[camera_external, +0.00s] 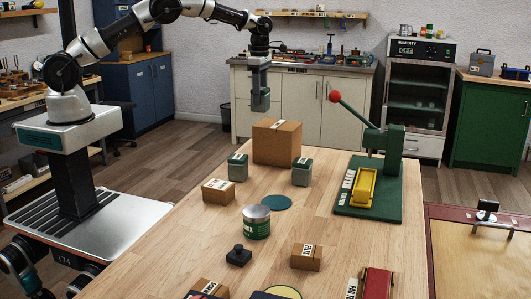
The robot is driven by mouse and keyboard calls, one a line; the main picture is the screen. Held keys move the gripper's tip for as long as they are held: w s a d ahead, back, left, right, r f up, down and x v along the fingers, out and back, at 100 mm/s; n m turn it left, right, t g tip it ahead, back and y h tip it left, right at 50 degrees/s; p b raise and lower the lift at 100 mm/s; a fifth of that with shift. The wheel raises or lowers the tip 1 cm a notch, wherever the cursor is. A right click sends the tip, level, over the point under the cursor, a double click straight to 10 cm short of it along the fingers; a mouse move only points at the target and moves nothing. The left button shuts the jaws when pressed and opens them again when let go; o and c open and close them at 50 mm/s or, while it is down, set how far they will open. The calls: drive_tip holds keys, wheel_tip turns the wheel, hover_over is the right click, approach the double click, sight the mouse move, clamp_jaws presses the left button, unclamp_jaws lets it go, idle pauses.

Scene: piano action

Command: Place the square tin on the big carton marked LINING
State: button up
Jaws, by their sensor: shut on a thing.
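My gripper (260,103) points down above the table, over the left part of a big brown carton (278,143) at its far end. It is shut on a grey-green, box-shaped thing (261,98), which looks like a square tin. The fingers hide part of it, and no label on it can be read. It hangs slightly above the carton's top; whether they touch is hard to tell. No writing on the carton can be read from here. The carton stands upright with its top in view.
Two green tins (238,168) (302,172) with pale labels stand before the carton. A small carton (218,191), a round tin (256,222) and a green disc (276,202) lie nearer. A green lever press (383,165) with a red knob stands right of the carton.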

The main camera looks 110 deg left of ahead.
sight(260, 109)
drive_tip(key=shift+f, duration=2.6)
drive_tip(key=shift+f, duration=0.2)
drive_tip(key=o, duration=1.2)
wheel_tip(260, 109, up, 12)
drive_tip(key=shift+r, duration=0.15)
